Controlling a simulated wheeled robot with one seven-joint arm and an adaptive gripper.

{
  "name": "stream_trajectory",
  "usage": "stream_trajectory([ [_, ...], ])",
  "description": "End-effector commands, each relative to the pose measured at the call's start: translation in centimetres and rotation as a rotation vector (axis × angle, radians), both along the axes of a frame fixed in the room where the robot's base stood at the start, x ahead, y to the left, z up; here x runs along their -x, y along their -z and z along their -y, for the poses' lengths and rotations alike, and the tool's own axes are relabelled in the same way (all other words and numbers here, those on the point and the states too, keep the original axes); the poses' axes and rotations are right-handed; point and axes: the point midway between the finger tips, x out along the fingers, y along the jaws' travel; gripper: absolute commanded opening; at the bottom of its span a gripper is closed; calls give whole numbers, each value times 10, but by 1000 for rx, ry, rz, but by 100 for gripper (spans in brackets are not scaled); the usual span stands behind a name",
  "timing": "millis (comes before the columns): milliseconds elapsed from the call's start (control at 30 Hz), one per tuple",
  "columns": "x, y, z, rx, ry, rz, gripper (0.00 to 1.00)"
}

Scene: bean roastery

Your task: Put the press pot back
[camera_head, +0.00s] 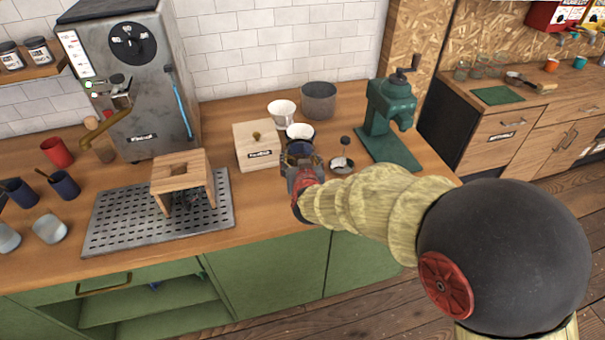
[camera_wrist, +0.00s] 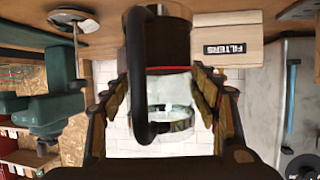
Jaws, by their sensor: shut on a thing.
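The press pot (camera_wrist: 172,90) is a clear glass with a black handle (camera_wrist: 137,75) and dark contents at its base end; the wrist view is upside down. My gripper (camera_wrist: 165,100) is shut on it, with a finger on each side of the glass. In the head view my gripper (camera_head: 301,170) is over the counter, in front of the wooden filter box's right side. The pot's pale top (camera_head: 299,131) shows there, the rest mostly hidden by my gripper. I cannot tell whether its base touches the counter.
The filter box (camera_head: 257,148) is close left. A thin upright rod on a round plate (camera_head: 343,165) and the green grinder (camera_head: 388,115) stand right. A white dripper (camera_head: 281,112) and grey pot (camera_head: 319,100) are behind. A wooden stand (camera_head: 181,168) sits on the perforated tray (camera_head: 110,220).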

Motion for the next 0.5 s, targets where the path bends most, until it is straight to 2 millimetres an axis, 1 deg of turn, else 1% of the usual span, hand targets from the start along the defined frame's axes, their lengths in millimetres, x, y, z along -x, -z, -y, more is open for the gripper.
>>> stream_trajectory([
  [33, -4, 3, 1, -1, 1, 5, 4],
  [267, -11, 11, 4, -1, 1, 5, 4],
  [333, -16, 19, 7, -1, 2, 4, 4],
  [500, -14, 43, 6, -1, 0, 3, 4],
])
